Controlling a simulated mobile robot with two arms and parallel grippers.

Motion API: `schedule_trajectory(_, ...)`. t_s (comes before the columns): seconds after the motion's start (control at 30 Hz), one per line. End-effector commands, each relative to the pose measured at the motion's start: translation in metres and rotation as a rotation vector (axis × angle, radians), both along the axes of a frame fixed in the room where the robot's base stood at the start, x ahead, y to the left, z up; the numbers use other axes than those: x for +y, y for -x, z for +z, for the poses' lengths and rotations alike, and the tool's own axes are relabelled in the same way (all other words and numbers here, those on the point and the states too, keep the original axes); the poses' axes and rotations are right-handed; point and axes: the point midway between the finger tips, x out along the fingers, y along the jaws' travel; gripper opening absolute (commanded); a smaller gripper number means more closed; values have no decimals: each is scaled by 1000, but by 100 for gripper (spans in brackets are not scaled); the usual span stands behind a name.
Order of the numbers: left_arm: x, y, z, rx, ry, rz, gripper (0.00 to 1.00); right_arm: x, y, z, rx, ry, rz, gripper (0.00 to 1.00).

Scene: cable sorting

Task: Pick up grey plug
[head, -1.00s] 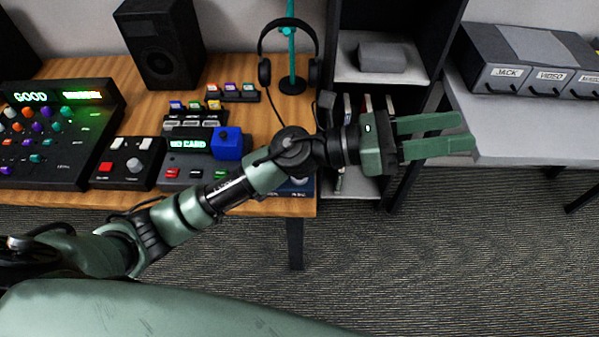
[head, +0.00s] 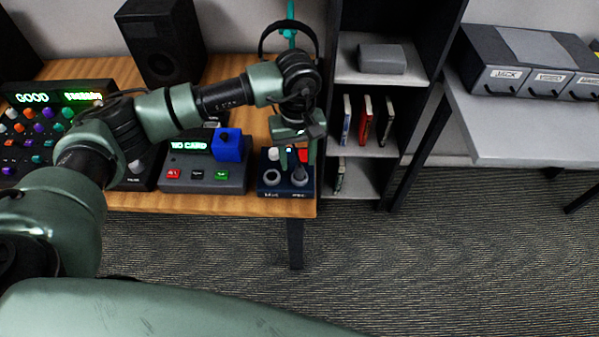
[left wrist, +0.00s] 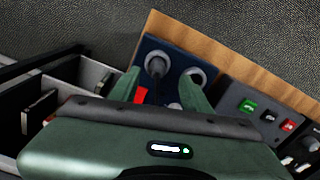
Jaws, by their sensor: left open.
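The grey plug (head: 298,179) stands in the right socket of a dark blue box (head: 285,191) at the table's right front corner. In the left wrist view the grey plug (left wrist: 156,64) shows with a dark cable, beside a pale round socket (left wrist: 195,76). My left gripper (head: 297,158) points down over the box, open and empty. In the left wrist view its fingers (left wrist: 161,80) spread either side of the cable, with the plug just beyond the tips. I cannot tell how high they are above it. My right gripper is not in view.
A grey card unit (head: 205,179) with a blue cube (head: 227,146) stands left of the box. A headphone stand (head: 291,12) is behind my wrist. A black shelf (head: 385,148) with books is at the right. A grey table (head: 520,140) bears labelled drawers (head: 530,75).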

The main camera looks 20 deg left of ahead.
Motion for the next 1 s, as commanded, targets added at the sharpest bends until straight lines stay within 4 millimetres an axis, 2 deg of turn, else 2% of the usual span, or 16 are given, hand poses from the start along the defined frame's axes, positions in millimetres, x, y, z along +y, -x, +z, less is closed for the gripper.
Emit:
schedule_trajectory(0.13, -5, 1, -21, 5, 1, -1, 47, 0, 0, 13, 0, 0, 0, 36)
schedule_trajectory(0.3, -5, 1, -41, 2, 2, 0, 47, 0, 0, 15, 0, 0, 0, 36)
schedule_trajectory(0.57, -5, 0, -44, 1, 3, -1, 47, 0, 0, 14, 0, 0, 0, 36)
schedule_trajectory(0.73, -5, 0, -43, 0, 4, 0, 0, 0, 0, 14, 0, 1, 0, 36)
schedule_trajectory(1.0, -5, 0, -43, 0, 4, 0, 0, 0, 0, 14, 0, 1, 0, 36)
